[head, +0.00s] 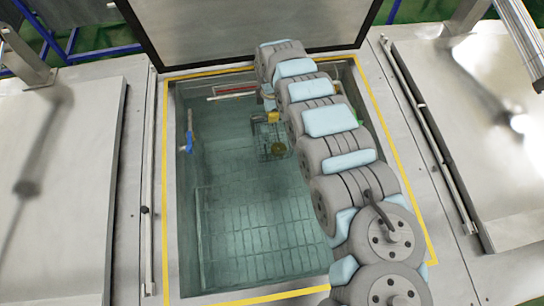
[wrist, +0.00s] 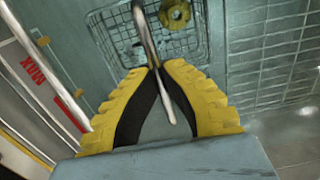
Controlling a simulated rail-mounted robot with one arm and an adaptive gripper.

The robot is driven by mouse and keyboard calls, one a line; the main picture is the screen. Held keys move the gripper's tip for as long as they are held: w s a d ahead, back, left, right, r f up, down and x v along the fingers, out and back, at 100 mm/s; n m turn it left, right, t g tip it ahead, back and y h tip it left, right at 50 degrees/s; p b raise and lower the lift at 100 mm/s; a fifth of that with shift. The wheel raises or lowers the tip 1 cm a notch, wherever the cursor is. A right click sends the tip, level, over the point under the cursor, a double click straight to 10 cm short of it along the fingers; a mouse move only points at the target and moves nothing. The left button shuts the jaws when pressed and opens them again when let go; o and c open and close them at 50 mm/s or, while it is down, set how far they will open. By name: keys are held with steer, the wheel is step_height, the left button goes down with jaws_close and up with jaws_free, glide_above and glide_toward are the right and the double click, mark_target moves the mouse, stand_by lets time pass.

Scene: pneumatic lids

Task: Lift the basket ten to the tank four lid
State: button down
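The wire basket (head: 272,143) is in the open tank (head: 230,215), near its back wall, with a yellow round part in it. The basket also shows in the wrist view (wrist: 120,38), below and beyond the fingertips. My gripper (head: 268,118) is above the basket. In the wrist view my yellow gripper fingers (wrist: 158,72) come together around the thin metal basket handle (wrist: 146,38), which passes between their tips. The tank lid (head: 245,30) stands raised at the back. My arm hides part of the tank's right side.
Closed lids flank the tank on the left (head: 60,180) and right (head: 475,130). A yellow-edged rim (head: 160,200) surrounds the opening. A blue fitting (head: 189,140) is on the left wall. Red MAX lettering (wrist: 32,73) marks a wall. The tank's front is clear.

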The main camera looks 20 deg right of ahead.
step_height(320, 180, up, 25)
steer(key=p, duration=1.9)
stand_by(0.6)
stand_by(4.3)
